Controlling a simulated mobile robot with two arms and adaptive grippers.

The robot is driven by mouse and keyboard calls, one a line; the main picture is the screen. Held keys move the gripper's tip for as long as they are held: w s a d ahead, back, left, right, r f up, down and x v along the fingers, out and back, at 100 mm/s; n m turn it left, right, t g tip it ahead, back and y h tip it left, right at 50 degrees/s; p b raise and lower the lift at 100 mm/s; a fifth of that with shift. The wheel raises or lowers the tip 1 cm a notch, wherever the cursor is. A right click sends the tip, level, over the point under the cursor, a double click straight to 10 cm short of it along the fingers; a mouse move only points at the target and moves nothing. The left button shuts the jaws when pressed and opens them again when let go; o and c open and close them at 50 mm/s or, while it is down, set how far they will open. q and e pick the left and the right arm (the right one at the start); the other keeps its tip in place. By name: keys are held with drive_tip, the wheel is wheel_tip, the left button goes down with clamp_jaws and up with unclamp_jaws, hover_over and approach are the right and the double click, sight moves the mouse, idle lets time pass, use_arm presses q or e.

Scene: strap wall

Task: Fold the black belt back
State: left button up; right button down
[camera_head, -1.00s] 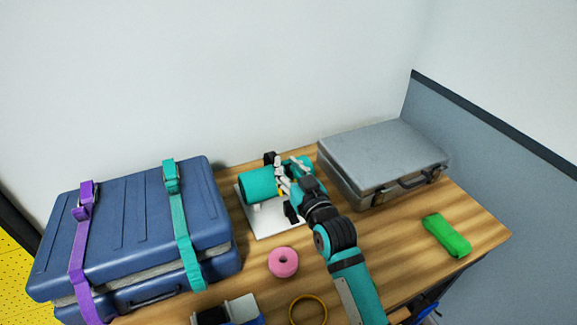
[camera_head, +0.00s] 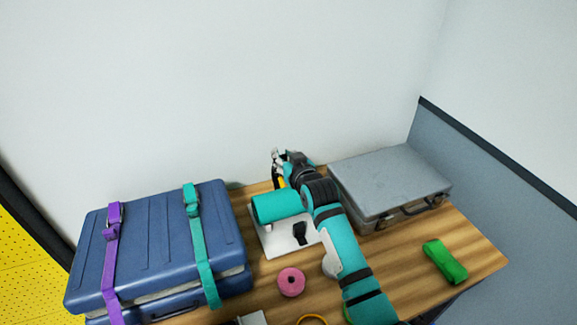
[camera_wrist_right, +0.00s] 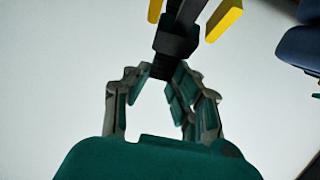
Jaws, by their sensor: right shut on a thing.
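My right gripper (camera_head: 278,158) is raised behind the teal cylinder (camera_head: 275,207), close to the back wall. In the right wrist view its fingertips (camera_wrist_right: 163,72) are shut on the black belt (camera_wrist_right: 188,15) at a dark block-like piece. Yellow parts show on both sides of the strap. In the head view a short dark stretch of the belt (camera_head: 275,178) shows below the fingers. A black buckle-like piece (camera_head: 300,232) lies on the white base plate (camera_head: 275,246) in front of the cylinder. The belt's run between them is hidden. My left gripper is not in view.
A blue suitcase (camera_head: 155,245) with a purple strap (camera_head: 110,265) and a teal strap (camera_head: 199,250) stands left. A grey case (camera_head: 385,180) stands right. A pink ring (camera_head: 291,282), yellow ring (camera_head: 312,320) and green bundle (camera_head: 445,261) lie on the wooden table.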

drive_tip(key=shift+w+a+r, duration=0.15)
drive_tip(key=shift+w+r, duration=0.35)
drive_tip(key=shift+w, duration=0.1)
drive_tip(key=c, duration=1.1)
unclamp_jaws()
drive_tip(key=shift+s, duration=0.1)
drive_tip(key=shift+f, duration=0.15)
drive_tip(key=shift+s, duration=0.4)
drive_tip(key=v, duration=1.1)
